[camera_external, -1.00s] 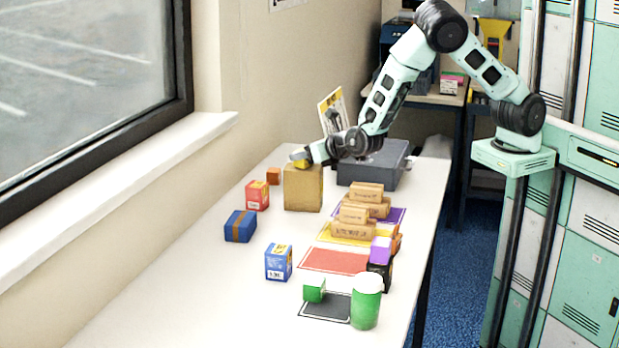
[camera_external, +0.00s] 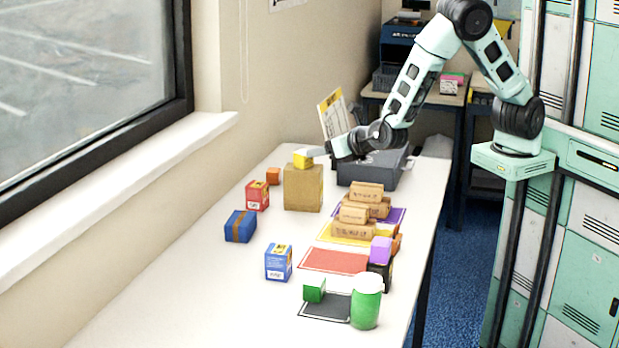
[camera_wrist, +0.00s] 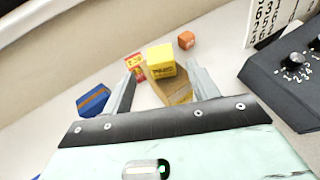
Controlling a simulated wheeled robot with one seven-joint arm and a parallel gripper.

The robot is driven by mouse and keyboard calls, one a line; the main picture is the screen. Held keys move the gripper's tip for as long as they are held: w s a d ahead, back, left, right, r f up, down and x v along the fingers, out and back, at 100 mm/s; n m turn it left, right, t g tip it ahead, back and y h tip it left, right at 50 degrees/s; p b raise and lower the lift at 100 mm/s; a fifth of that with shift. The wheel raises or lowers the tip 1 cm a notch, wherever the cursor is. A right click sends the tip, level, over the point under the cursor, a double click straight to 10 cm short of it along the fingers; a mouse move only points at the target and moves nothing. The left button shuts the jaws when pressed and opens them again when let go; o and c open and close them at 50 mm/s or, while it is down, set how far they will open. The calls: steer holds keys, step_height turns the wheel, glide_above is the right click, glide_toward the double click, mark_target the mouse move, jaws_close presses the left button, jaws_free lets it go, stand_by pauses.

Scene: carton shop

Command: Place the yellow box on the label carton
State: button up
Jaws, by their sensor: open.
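The yellow box (camera_external: 303,159) rests on top of a tall brown carton (camera_external: 303,190), near its top's middle. No label wording is readable on that carton. In the wrist view the yellow box (camera_wrist: 161,60) sits beyond my open fingertips, with the brown carton (camera_wrist: 176,92) under it. My gripper (camera_external: 328,151) is just right of the yellow box in the external view, open and empty. Its two fingers (camera_wrist: 161,76) show in the wrist view with a gap between them.
A dark grey case (camera_external: 375,170) stands close below my wrist. Red (camera_external: 257,195), orange (camera_external: 273,176) and blue (camera_external: 240,226) boxes stand left of the carton. Small brown cartons (camera_external: 352,230) lie on coloured mats at the right. The table's left front is clear.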

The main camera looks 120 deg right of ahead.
steer(key=v, duration=0.5)
steer(key=shift+f, duration=0.1)
steer(key=s+a+m+g+y, duration=0.1)
steer(key=s+a+m+y, duration=0.3)
steer(key=s+a, duration=0.5)
steer(key=s+a+r+m+g+y, duration=0.1)
steer(key=s+a+m+y, duration=0.3)
steer(key=s+a, duration=0.5)
steer(key=s+a+m+g+y, duration=0.3)
steer(key=s+a, duration=0.7)
steer(key=a, duration=0.9)
steer(key=m+y, duration=0.2)
steer(key=m, duration=0.1)
steer(key=shift+r+m, duration=0.35)
steer(key=shift+m, duration=0.05)
